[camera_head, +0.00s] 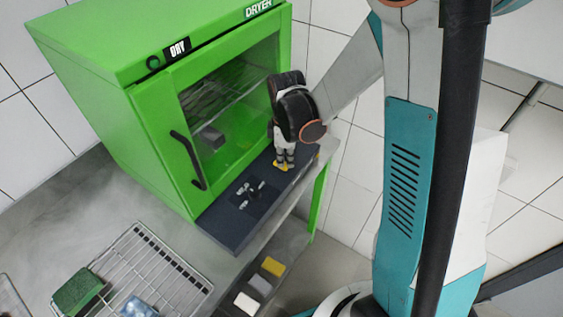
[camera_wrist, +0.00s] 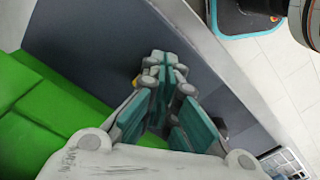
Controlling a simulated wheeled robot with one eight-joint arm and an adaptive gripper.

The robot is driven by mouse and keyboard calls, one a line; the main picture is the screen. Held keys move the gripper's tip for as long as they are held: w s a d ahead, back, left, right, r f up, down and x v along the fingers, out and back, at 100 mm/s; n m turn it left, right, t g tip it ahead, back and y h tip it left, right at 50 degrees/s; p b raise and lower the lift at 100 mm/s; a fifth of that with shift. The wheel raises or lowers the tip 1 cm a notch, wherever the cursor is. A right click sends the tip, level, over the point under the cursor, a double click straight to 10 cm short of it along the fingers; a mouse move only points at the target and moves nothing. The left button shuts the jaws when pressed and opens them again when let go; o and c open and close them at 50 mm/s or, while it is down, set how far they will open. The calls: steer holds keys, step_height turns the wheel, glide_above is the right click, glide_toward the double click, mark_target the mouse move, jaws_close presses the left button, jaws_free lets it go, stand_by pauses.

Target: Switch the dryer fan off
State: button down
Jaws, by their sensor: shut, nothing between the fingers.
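The green dryer (camera_head: 150,90) stands on a grey bench with its glass door closed. A dark panel (camera_head: 222,222) runs along its front foot and carries a small group of light-coloured controls (camera_head: 250,193). My gripper (camera_head: 284,163) points down at the right end of this panel, right of those controls. Yellow shows around its fingertips, and a bit of yellow (camera_wrist: 135,82) peeks out beside the fingers in the wrist view. The fingers (camera_wrist: 165,62) are shut and empty, over or against the dark panel; contact is unclear. Whatever lies under the tips is hidden. The fan switch's position cannot be read.
The door has a black handle (camera_head: 188,160). A wire rack (camera_head: 150,265) with a green block (camera_head: 78,291) stands at lower left. Coloured blocks (camera_head: 272,266) lie below the panel's edge.

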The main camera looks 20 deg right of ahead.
mark_target(285, 165)
steer(key=shift+r+p, duration=2.1)
steer(key=shift+r, duration=1.3)
steer(key=s+r+m+t+b, duration=0.7)
steer(key=s+r+m, duration=0.3)
steer(key=s+m, duration=0.3)
steer(key=shift+s+b, duration=0.55)
steer(key=shift+s, duration=0.45)
